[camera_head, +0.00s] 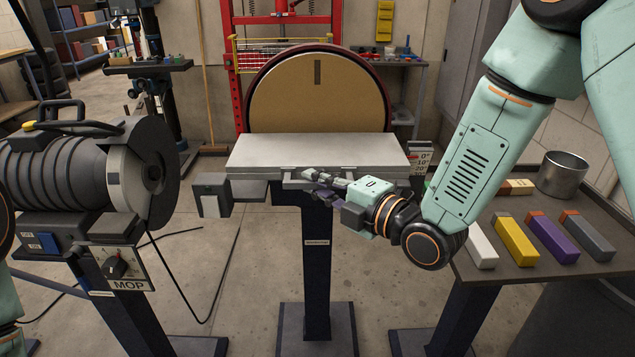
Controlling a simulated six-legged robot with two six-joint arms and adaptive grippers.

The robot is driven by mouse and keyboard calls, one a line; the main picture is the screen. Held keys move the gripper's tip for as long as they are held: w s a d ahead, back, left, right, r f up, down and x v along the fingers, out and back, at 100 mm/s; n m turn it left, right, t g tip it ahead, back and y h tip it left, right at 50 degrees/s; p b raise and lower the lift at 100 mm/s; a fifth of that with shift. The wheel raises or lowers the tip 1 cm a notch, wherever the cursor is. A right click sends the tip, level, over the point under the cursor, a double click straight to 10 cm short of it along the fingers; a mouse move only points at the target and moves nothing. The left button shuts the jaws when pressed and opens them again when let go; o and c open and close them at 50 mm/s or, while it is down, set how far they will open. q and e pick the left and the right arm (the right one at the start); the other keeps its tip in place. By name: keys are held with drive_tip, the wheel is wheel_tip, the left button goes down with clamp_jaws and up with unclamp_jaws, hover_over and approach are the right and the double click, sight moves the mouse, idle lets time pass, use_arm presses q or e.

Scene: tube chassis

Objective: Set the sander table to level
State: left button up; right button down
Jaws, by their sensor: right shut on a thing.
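The sander table (318,150) is a light grey plate in front of the tan sanding disc (318,95), on a dark pedestal (317,265). Its top looks close to flat; I cannot read its exact tilt. An angle scale (420,160) with a 0° mark stands at its right end; I cannot make out a pointer. The contact is small and partly hidden by the fingers. My left gripper is out of view.
A polishing machine (75,170) with a MOP dial (115,266) stands at the left. At the right, a side table (545,268) holds white, yellow, purple and grey bars and a metal pot (562,175). A cable lies on the floor.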

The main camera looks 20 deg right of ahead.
drive_tip(key=shift+w+r, duration=0.1)
drive_tip(key=shift+r, duration=0.15)
drive_tip(key=c, duration=1.4)
unclamp_jaws()
drive_tip(key=shift+c, duration=0.2)
drive_tip(key=shift+o, duration=0.4)
drive_tip(key=shift+f, duration=0.1)
drive_tip(key=v, duration=0.7)
drive_tip(key=shift+s, duration=0.3)
drive_tip(key=shift+d, duration=0.15)
